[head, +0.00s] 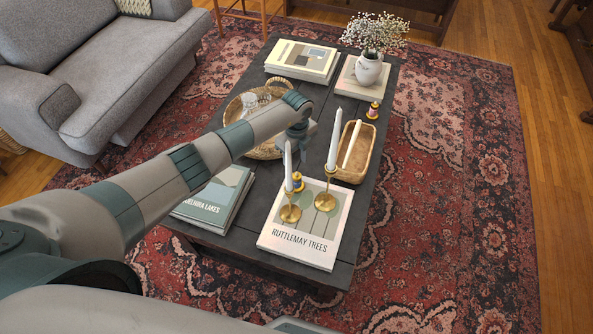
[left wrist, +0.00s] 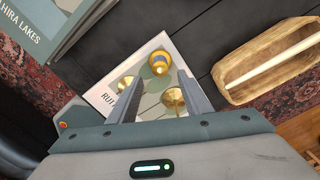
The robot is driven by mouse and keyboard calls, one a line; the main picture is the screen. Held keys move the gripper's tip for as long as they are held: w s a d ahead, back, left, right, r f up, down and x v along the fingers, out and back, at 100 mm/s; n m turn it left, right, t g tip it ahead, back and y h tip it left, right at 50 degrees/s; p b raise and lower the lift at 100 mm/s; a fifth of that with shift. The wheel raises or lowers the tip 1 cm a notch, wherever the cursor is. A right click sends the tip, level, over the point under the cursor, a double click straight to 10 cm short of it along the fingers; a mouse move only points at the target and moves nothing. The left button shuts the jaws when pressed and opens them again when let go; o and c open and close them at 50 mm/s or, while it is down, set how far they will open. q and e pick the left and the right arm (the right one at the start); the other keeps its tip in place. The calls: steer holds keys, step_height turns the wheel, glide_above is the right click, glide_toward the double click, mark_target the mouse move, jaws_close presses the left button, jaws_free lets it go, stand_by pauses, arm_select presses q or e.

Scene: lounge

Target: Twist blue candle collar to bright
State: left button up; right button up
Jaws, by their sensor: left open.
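The small gold candle with a blue collar (head: 297,181) stands on the white "Ruttlemay Trees" book (head: 300,257), close beside the left brass candlestick (head: 290,213). In the left wrist view the candle (left wrist: 160,63) shows from above as a gold round piece with a blue band. I cannot tell whether it is lit. My left gripper (head: 302,150) is above the table behind the candle, partly hidden by its own wrist. In the left wrist view its fingers (left wrist: 159,76) are spread and empty, pointing toward the candle without visibly touching it. My right gripper is out of view.
A second brass candlestick (head: 326,201) with a white taper stands right of the candle. A wooden bowl (head: 347,175) holding a taper lies behind it. Another small candle (head: 373,110), a flower vase (head: 368,70) and book stacks (head: 302,60) stand farther back.

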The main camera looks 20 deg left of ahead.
mark_target(296, 172)
arm_select(q)
step_height(296, 172, down, 4)
steer(key=shift+f, duration=1.2)
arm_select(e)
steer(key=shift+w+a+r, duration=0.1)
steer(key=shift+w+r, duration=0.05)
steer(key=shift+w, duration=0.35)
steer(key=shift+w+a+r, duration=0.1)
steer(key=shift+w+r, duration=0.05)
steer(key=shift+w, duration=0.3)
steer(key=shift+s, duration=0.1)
arm_select(q)
steer(key=c, duration=1.1)
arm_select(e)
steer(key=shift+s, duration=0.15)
